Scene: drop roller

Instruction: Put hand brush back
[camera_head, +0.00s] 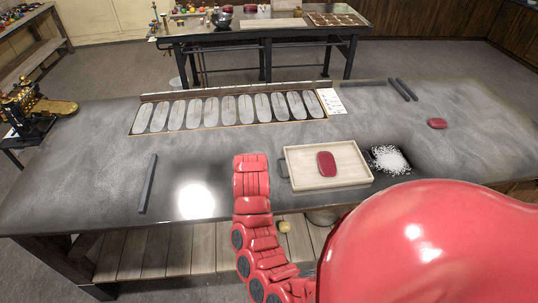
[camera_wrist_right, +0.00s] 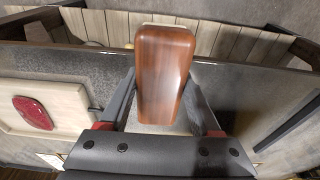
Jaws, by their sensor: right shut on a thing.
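The hand brush (camera_wrist_right: 165,72) shows in the right wrist view as a brown wooden handle with a pale strip at its far end. My right gripper (camera_wrist_right: 165,110) is shut on it, with one dark finger at each side. The brush hangs over the grey worktable near its edge, with a wood-slatted shelf beyond in that view. No bristles can be made out. In the head view, red segmented parts of my own arm cover that area, so neither brush nor right gripper shows there. My left gripper is in neither view.
A pale tray (camera_head: 302,182) with a dark red slab (camera_head: 326,163) stands right of my arm. Beside it lies a white granular pile (camera_head: 389,159). A dark bar (camera_head: 148,183) lies at left. A long mould row (camera_head: 232,108) lies behind. A brass machine (camera_head: 45,105) stands far left.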

